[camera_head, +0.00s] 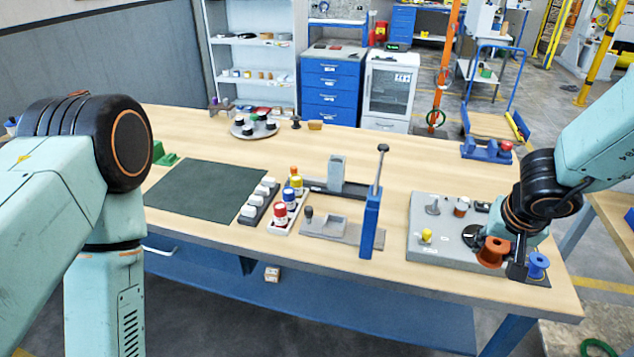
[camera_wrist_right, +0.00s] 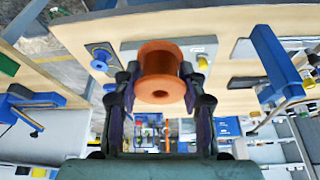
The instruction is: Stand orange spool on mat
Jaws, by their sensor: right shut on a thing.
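The orange spool (camera_head: 493,252) is held at the right end of the table, above the grey panel, beside a blue spool (camera_head: 538,264). My right gripper (camera_head: 484,245) is shut on it. In the right wrist view the orange spool (camera_wrist_right: 160,72) sits between the two fingers of my right gripper (camera_wrist_right: 160,85), with its round end and centre hole facing the camera. The dark green mat (camera_head: 205,195) lies flat at the left of the table, far from the spool, and its visible area is bare. My left arm shows at the left, but its gripper is not in view.
A grey panel (camera_head: 430,210) with knobs lies under the right gripper. A blue lever press (camera_head: 371,220), a grey block stand (camera_head: 337,173) and racks of white and coloured bottles (camera_head: 283,214) stand between spool and mat. A round tray (camera_head: 254,130) is behind.

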